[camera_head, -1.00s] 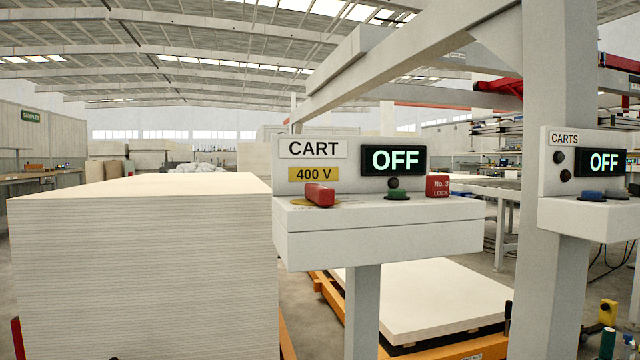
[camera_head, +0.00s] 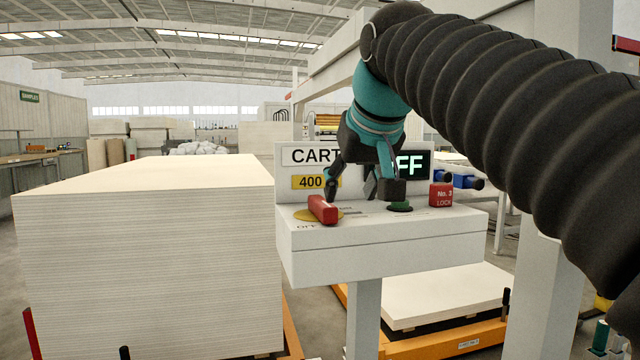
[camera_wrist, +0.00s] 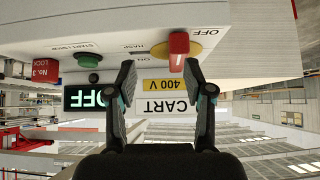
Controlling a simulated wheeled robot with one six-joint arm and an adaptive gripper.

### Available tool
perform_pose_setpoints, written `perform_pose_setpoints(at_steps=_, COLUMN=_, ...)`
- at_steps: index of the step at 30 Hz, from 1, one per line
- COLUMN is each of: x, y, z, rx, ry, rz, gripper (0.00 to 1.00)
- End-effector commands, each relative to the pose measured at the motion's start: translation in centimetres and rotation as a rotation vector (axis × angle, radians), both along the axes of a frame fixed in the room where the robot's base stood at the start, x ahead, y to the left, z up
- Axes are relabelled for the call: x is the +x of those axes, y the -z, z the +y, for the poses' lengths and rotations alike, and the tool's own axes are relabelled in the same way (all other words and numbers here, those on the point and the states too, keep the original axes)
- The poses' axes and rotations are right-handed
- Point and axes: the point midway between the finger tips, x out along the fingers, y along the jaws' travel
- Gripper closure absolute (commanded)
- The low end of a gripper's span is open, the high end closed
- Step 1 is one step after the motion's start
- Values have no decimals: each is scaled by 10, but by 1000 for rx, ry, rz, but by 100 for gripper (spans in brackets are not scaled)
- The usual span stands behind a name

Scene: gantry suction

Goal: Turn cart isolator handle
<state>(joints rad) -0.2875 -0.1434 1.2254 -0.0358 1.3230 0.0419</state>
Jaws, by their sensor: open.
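The cart isolator handle (camera_head: 323,209) is a red bar on a yellow round plate, at the left of the white control box (camera_head: 385,245). In the wrist view the red handle (camera_wrist: 179,50) appears upside down, near the "OFF" mark, with "ON" to its side. My gripper (camera_head: 362,192) is open and empty. It hangs over the box top, its left finger close by the handle; I cannot tell whether they touch. In the wrist view both fingers (camera_wrist: 167,82) stand apart, the handle beyond and between their tips. The display (camera_head: 413,165) reads OFF and is partly hidden by my gripper.
A green start button (camera_head: 400,207) lies under my right finger. A red "No. 3 LOCK" block (camera_head: 440,195) is at the box's right. A tall board stack (camera_head: 145,270) stands left of the box. A grey post (camera_head: 548,270) rises at the right.

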Motion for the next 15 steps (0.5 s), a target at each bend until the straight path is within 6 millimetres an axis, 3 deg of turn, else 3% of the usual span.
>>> perform_pose_setpoints(at_steps=1, x=7, y=-19, z=9, rx=3, ry=-13, rz=-11, gripper=48)
perform_pose_setpoints(at_steps=6, x=15, y=-50, z=24, rx=12, ry=-35, rz=-37, gripper=48)
perform_pose_setpoints(at_steps=10, x=18, y=-56, z=28, rx=15, ry=-40, rz=-43, gripper=48)
perform_pose_setpoints(at_steps=15, x=29, y=-45, z=32, rx=15, ry=-40, rz=-43, gripper=48)
